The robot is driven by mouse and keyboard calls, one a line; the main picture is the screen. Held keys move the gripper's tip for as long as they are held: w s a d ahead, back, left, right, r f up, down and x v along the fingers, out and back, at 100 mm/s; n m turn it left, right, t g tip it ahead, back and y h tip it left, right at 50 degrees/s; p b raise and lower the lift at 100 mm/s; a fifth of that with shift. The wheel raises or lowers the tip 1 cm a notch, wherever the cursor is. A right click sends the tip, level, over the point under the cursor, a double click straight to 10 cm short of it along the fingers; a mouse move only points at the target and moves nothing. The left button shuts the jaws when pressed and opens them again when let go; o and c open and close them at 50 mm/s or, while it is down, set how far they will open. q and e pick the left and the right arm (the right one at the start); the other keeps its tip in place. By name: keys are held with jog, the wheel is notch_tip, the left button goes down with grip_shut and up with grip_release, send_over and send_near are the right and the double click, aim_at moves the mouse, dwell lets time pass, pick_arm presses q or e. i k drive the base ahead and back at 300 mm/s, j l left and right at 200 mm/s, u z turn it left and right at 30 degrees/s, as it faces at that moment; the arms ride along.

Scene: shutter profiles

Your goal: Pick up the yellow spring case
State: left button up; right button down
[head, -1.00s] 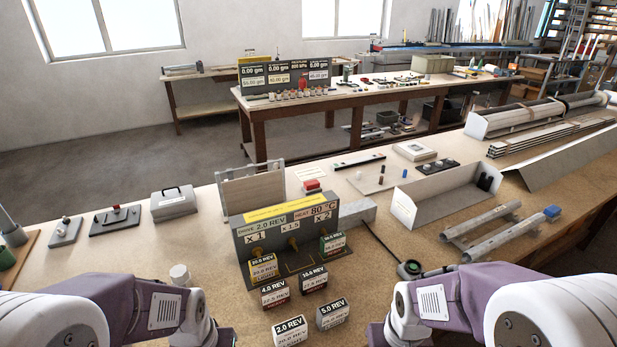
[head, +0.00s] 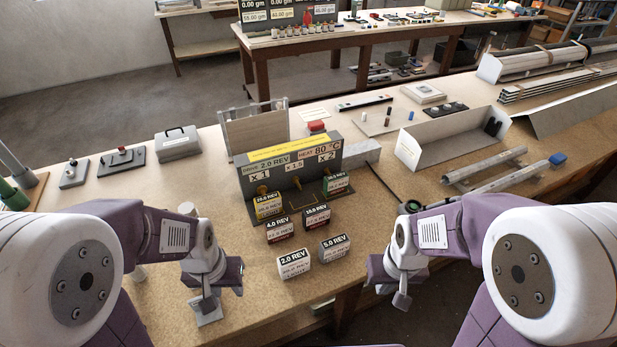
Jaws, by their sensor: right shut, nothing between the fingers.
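The yellow spring case (head: 268,206) stands at the left front of the dark grey panel (head: 292,163), below its "x 1" mark. Its front carries a yellow label. My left gripper (head: 208,308) hangs down over the bench to the left of and nearer than the case, apart from it; I cannot tell how far its fingers are open. My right gripper (head: 401,301) hangs beyond the bench's front edge, right of the cases, shut and empty.
A green case (head: 336,184) stands at the panel's right. A grey box (head: 178,143) lies at the left. Bare bench (head: 240,300) lies at the front.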

aim_at(269, 204)
jog(key=j+z, duration=0.2)
jog(key=z, duration=0.25)
jog(key=j+z, duration=0.25)
jog(key=z, duration=0.2)
jog(key=j+z, duration=0.25)
jog(key=z, duration=0.2)
